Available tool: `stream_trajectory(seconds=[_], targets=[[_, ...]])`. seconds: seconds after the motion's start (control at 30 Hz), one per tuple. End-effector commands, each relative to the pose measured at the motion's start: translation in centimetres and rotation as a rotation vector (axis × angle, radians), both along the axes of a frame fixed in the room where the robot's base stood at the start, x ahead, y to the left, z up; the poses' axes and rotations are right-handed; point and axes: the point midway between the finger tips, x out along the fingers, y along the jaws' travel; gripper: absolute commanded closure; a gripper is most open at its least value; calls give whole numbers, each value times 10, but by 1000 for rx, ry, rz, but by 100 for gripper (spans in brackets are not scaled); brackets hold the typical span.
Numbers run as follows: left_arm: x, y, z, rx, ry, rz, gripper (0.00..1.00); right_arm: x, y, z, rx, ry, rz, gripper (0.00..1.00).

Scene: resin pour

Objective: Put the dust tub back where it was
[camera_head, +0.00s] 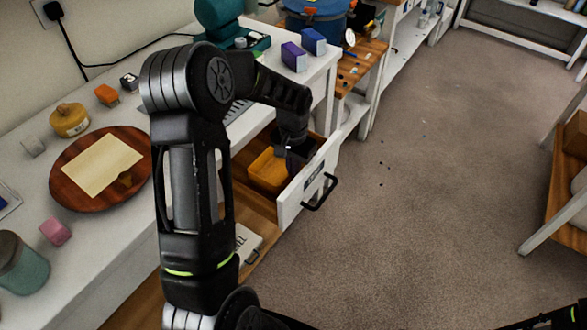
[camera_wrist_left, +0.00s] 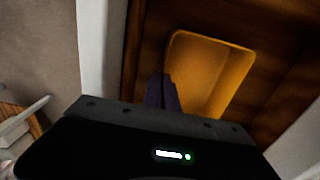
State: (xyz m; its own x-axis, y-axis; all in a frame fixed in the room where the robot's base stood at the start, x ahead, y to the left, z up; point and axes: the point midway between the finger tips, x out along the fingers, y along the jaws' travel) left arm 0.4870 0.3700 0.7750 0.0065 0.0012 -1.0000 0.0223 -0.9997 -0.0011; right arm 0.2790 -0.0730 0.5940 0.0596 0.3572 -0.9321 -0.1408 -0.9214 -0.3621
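A yellow-orange open tub (camera_head: 268,170), which looks like the dust tub, sits inside an open drawer (camera_head: 306,187) under the white counter. It also shows in the left wrist view (camera_wrist_left: 212,75), lying on the drawer's brown wooden floor. My left gripper (camera_head: 290,165) reaches down into the drawer at the tub's right side. In the left wrist view its dark fingers (camera_wrist_left: 163,92) are close together beside the tub's near left edge. Whether they pinch the tub's wall is hidden. My right gripper is not seen; only a dark piece of my arm shows at the lower right corner.
The drawer front has a black handle (camera_head: 320,192). A round wooden board (camera_head: 77,196) with a paper sheet, a yellow pot (camera_head: 70,120), a pink block (camera_head: 55,232) and a teal jar (camera_head: 22,262) stand on the counter. The carpet to the right is mostly clear.

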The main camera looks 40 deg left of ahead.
Motion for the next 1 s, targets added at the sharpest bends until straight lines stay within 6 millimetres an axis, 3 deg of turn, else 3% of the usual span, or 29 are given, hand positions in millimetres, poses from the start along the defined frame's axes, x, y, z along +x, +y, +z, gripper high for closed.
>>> stream_trajectory(seconds=[0.17, 0.43, 0.8, 1.0], targets=[[0, 0, -4, 0, 0, 0, 100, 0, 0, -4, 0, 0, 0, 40], [0, 0, -3, 0, 0, -1, 76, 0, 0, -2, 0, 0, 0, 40], [0, 0, 3, 0, -1, 0, 76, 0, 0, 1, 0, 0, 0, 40], [1, 0, 29, 2, -4, -2, 76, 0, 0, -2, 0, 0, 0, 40]])
